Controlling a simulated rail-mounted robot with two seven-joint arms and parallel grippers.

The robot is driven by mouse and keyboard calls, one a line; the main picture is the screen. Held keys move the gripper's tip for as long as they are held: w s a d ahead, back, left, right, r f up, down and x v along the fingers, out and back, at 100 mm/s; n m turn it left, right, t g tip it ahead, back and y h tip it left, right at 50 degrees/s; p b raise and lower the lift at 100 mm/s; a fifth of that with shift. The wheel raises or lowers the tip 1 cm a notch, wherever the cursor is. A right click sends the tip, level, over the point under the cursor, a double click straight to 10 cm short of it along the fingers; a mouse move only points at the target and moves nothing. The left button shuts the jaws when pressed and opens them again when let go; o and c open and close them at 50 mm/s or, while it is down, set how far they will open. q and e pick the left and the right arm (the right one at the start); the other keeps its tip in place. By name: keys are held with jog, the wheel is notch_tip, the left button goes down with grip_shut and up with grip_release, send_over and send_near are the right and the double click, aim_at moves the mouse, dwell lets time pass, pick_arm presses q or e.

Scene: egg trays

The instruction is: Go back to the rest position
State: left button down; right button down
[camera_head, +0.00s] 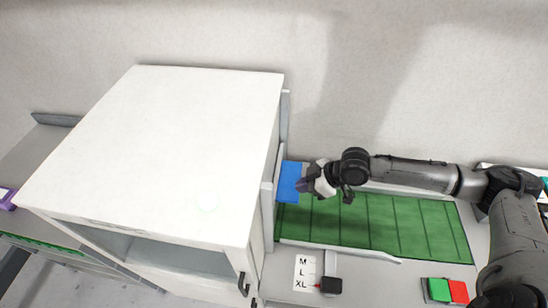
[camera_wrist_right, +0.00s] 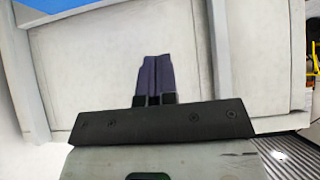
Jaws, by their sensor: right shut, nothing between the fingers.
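My right gripper (camera_head: 303,185) is over the blue end of the green conveyor, just right of the white cabinet. Its arm reaches in from the right edge. In the right wrist view the two dark purple fingers (camera_wrist_right: 156,72) are together with nothing between them, in front of a plain pale panel. My left gripper does not show in either view.
The big white cabinet (camera_head: 160,150) fills the left and has a glass front. The green conveyor (camera_head: 380,222) with its blue section (camera_head: 290,180) runs rightward. A size sign (camera_head: 305,272), a black selector (camera_head: 330,286) and green and red buttons (camera_head: 448,291) are in front.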

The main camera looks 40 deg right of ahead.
jog(key=s+d+n+h, duration=0.1)
jog(key=s+d+h, duration=0.1)
jog(key=d+h, duration=0.45)
jog(key=s+a+r+m+t+h+p, duration=0.1)
jog(key=s+a+r+m+h+p, duration=0.25)
jog(key=a, duration=0.65)
jog(key=s+a+f+m+g+y+p, duration=0.2)
jog(key=s+a, duration=0.2)
jog(key=s, duration=0.4)
jog(key=s+a+f+m+g+y+p, duration=0.2)
jog(key=s+a, duration=0.3)
jog(key=s, duration=0.3)
jog(key=shift+s+a+f+p, duration=0.15)
jog(key=shift+s+f+p, duration=0.25)
jog(key=shift+f+p, duration=0.4)
